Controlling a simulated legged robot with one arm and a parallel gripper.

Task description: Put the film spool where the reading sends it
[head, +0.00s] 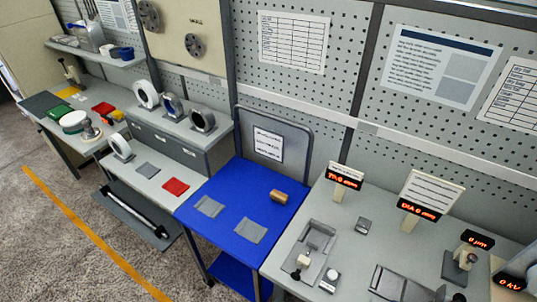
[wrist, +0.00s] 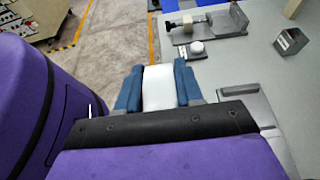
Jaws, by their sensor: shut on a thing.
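My gripper (wrist: 158,90) shows in the wrist view, its two blue fingers shut on a smooth white piece, which I take to be the film spool (wrist: 158,88). It is held by the front edge of the grey bench (wrist: 235,75); its far side is hidden. The gripper does not show in the head view. Lit orange readouts stand on the bench: one in mm (head: 344,179), one starting "DIA" (head: 420,209), a µm one (head: 478,240) and a kV one (head: 513,284). The first readout's digits are hard to read.
A blue table (head: 225,235) carries grey pads (head: 250,230) and a brown roll (head: 279,196). Left of it, a lower shelf (head: 140,180) has a grey and a red pad (head: 175,187). Several rolls stand on the grey cabinet. A clamp fixture (head: 312,250) sits on the bench.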

